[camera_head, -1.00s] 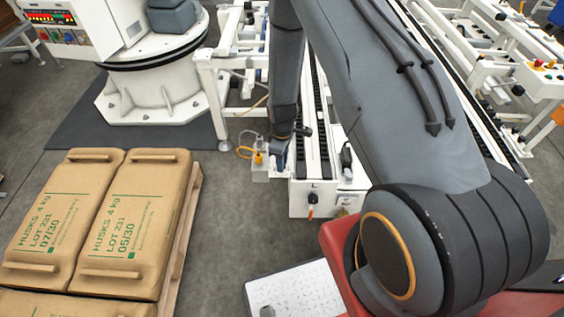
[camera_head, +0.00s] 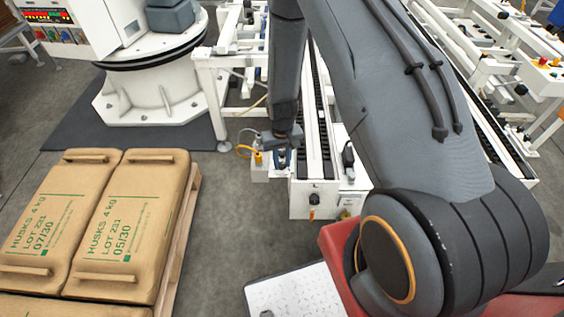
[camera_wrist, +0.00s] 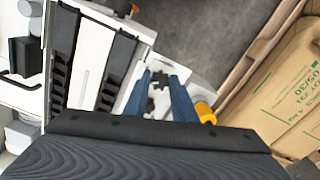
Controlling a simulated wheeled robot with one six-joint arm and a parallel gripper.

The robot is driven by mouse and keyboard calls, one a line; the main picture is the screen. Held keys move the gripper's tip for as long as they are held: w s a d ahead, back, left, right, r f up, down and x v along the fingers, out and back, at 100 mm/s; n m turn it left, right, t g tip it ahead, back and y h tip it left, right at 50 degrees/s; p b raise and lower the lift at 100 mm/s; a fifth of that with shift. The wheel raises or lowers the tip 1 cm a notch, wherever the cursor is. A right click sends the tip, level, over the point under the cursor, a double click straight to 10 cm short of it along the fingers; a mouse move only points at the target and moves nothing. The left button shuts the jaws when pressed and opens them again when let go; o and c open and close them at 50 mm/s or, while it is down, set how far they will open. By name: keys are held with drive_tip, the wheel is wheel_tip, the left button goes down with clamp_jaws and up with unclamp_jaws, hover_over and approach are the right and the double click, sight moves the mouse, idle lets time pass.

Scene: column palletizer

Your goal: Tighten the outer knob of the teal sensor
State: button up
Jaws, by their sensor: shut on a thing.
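My gripper (camera_wrist: 158,84) shows in the wrist view as two blue fingers, shut on a dark lobed knob (camera_wrist: 158,88) between their tips. A pale bracket or plate lies behind the knob, beside the conveyor end. I cannot make out a teal sensor body; the fingers and wrist hide much of that spot. In the head view my gripper (camera_head: 282,158) is at the small white post left of the conveyor end, and the knob is too small to see there. A yellow-orange connector (camera_wrist: 205,112) sits just right of the fingers.
The conveyor (camera_head: 318,160) with dark belts runs beside my gripper. A black handled part (camera_head: 348,155) is on its right side. Brown sacks (camera_head: 130,220) lie on a pallet at the left. A white robot pedestal (camera_head: 155,90) stands behind. Grey floor between is clear.

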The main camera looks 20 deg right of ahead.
sight(282, 165)
drive_tip(key=m+b, duration=0.1)
drive_tip(key=m, duration=0.4)
drive_tip(key=shift+m, duration=0.3)
idle(0.4)
drive_tip(key=o, duration=0.8)
drive_tip(key=shift+c, duration=0.2)
drive_tip(key=shift+r+b, duration=0.65)
drive_tip(key=shift+r, duration=3.3)
